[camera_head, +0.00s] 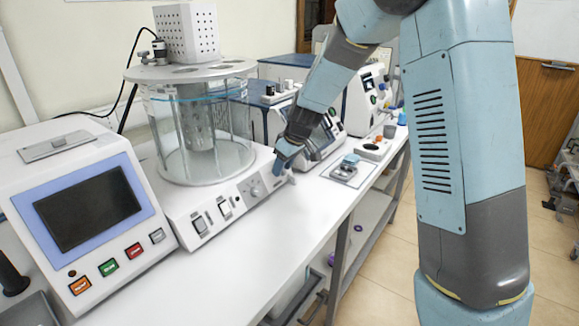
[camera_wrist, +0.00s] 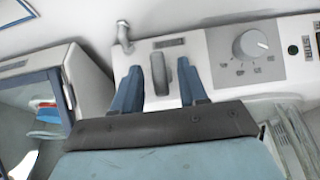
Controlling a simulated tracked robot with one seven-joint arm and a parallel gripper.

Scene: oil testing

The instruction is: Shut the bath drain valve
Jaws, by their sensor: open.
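The oil bath is a clear cylinder (camera_head: 203,135) on a white base with a sloped front panel (camera_head: 215,215). My gripper (camera_head: 284,160) is at the right end of this base, and the valve is hidden behind it in the head view. In the wrist view my gripper (camera_wrist: 162,88) is open, with its blue fingers on either side of an upright grey lever (camera_wrist: 160,74), which looks like the drain valve handle. I cannot tell whether either finger touches it. A small grey spout (camera_wrist: 122,36) sticks out of the panel near the lever.
A round knob (camera_wrist: 250,45) sits beside the lever on the panel. A white console with a screen (camera_head: 95,208) stands at the left. A small tray with parts (camera_head: 346,170) lies right of my gripper. The bench front (camera_head: 275,225) is clear.

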